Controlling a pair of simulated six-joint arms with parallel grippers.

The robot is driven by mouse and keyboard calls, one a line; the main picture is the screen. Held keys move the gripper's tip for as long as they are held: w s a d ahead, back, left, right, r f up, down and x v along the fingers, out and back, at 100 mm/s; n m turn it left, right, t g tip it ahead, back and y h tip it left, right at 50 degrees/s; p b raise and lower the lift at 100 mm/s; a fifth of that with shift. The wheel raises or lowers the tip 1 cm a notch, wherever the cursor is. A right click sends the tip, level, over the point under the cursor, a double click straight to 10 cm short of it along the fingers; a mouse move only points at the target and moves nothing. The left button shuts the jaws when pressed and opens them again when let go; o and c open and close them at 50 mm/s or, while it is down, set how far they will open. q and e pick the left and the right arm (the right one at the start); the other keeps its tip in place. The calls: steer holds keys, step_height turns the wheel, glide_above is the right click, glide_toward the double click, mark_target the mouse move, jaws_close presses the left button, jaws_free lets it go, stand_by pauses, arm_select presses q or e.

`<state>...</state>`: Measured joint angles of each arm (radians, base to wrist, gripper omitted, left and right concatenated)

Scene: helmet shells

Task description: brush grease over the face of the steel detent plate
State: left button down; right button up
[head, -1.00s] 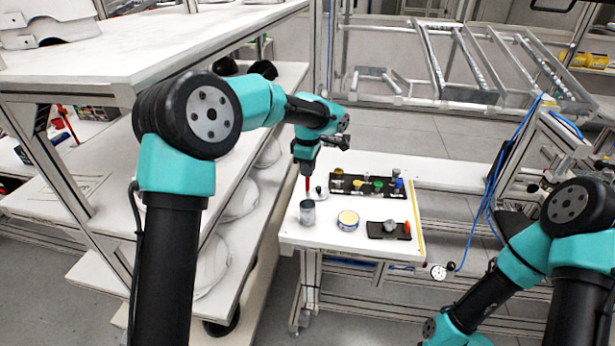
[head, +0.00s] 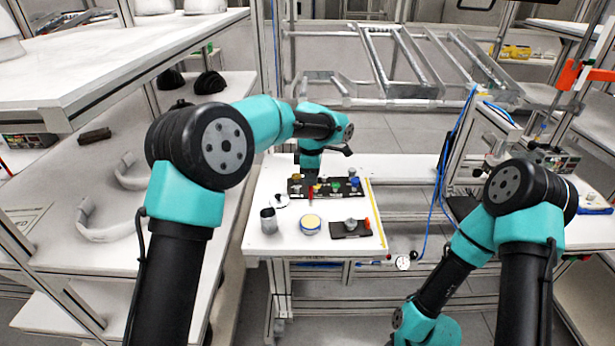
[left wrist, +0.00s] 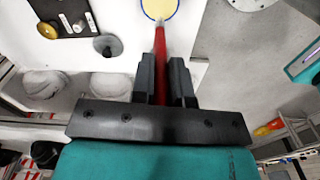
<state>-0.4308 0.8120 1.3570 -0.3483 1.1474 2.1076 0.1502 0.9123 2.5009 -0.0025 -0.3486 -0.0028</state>
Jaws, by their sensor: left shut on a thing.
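My left gripper (head: 311,178) points down over the white bench and is shut on a red-handled brush (head: 310,192). In the left wrist view the red handle (left wrist: 160,65) runs between the fingers. Its far end overlaps the edge of the round grease tin (left wrist: 158,8); touching or above, I cannot tell. The tin, with a pale yellow top, also shows in the head view (head: 311,225). A small round grey piece with a dark centre (head: 281,200) lies to its left. Which piece is the steel detent plate is unclear. My right gripper is out of view.
A dark mat (head: 340,233) with a steel piece and an orange item lies to the right. Behind is a black tray (head: 295,188) with coloured knobs. Shelves stand on the left; the bench's front strip is clear.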

mark_target(311, 199)
arm_select(q)
steer(key=shift+f, duration=0.2)
steer(key=shift+f, duration=2.85)
steer(key=shift+f, duration=0.65)
stand_by(0.4)
steer(key=shift+r, duration=0.15)
steer(key=shift+r, duration=3.5)
